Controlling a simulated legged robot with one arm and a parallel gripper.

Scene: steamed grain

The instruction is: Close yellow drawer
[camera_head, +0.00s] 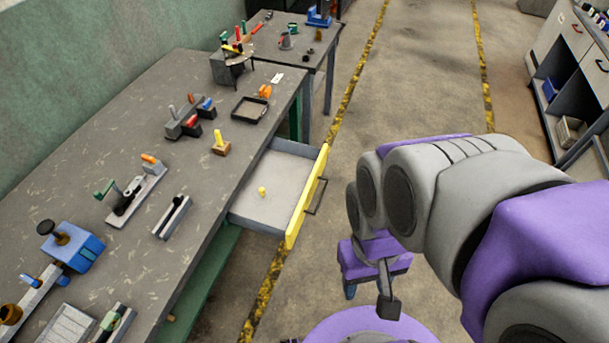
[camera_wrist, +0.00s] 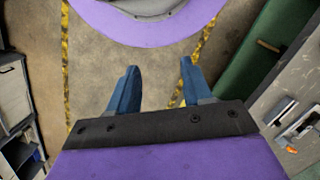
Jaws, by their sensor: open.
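The yellow drawer (camera_head: 306,197) stands pulled out from the side of the long workbench, with its yellow front facing the aisle and a dark handle (camera_head: 316,196) on that front. A small yellow object (camera_head: 262,191) lies inside on the grey drawer floor. My gripper (camera_head: 388,305) hangs to the right of the drawer and apart from it, over the floor. In the wrist view my gripper (camera_wrist: 158,85) is open, with two blue fingers spread apart and nothing between them. The drawer is not clearly visible in the wrist view.
The workbench (camera_head: 95,155) on the left carries several tools and a black tray (camera_head: 249,110). A second table (camera_head: 268,42) stands behind it. A shelf cabinet (camera_head: 562,60) stands at the far right. The concrete floor (camera_head: 420,70) between them is clear.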

